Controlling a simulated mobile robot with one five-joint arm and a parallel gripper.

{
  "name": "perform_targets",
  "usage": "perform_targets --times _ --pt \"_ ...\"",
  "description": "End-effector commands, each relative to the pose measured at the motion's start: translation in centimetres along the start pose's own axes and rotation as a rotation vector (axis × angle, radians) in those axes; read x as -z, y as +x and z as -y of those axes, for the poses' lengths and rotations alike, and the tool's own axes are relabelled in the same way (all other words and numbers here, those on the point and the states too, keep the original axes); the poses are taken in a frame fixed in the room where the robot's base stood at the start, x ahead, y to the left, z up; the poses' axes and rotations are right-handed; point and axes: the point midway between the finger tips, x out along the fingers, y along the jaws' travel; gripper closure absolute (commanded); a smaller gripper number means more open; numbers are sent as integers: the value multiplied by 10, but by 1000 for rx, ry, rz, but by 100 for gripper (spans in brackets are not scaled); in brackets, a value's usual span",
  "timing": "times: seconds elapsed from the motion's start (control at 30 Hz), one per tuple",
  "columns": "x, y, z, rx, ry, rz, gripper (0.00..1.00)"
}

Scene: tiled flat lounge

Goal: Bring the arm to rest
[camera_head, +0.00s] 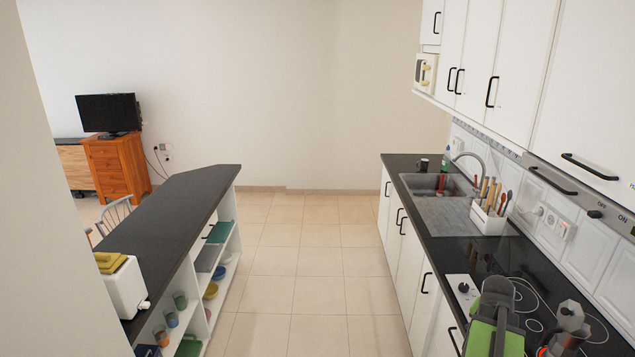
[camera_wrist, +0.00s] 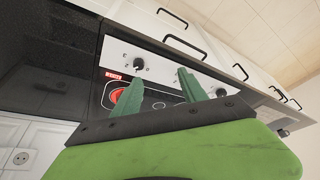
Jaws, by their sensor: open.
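My gripper (camera_wrist: 158,92) shows in the wrist view with two green fingers standing apart and nothing held between them. In the head view, a green and grey part of my arm is at the lower right, in front of the black cooktop (camera_head: 535,290). The fingertips are hidden in that view.
A dark counter with a sink (camera_head: 436,184) and a white utensil holder (camera_head: 488,221) runs along the right. A grey metal pot (camera_head: 571,316) is on the cooktop. A dark-topped shelf island (camera_head: 175,215) stands left, with a white toaster (camera_head: 124,287). The tiled floor (camera_head: 305,260) between is clear.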

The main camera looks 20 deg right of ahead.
Motion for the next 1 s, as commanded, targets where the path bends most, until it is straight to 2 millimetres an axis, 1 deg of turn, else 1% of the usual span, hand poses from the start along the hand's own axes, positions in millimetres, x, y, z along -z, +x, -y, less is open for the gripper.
perform_targets --times 0.03,0.07,0.1,0.17,0.2,0.27,0.3,0.37,0.4,0.47,0.5,0.57,0.6,0.67,0.7,0.73,0.8,1.0 --pt "-17 4 41 27 -63 0 50" --pt "-28 4 65 42 -102 1 50" --pt "-45 2 98 65 -154 1 50" --pt "-73 -3 143 98 -229 7 50" --pt "-94 -6 171 119 -280 14 50" --pt "-131 -13 210 148 -363 32 50" --pt "-157 -18 233 167 -421 46 50" --pt "-199 -27 265 191 -516 69 50" --pt "-228 -33 283 207 -582 86 50" --pt "-274 -43 305 226 -685 116 50" --pt "-303 -50 316 236 -754 138 50" --pt "-343 -60 326 246 -853 170 50" --pt "-366 -66 330 251 -915 194 50" --pt "-393 -73 328 251 -1001 232 50" --pt "-404 -78 321 245 -1056 269 50" --pt "-407 -80 312 238 -1093 303 50" --pt "-412 -82 302 230 -1156 343 50" --pt "-411 -82 301 230 -1179 346 50"
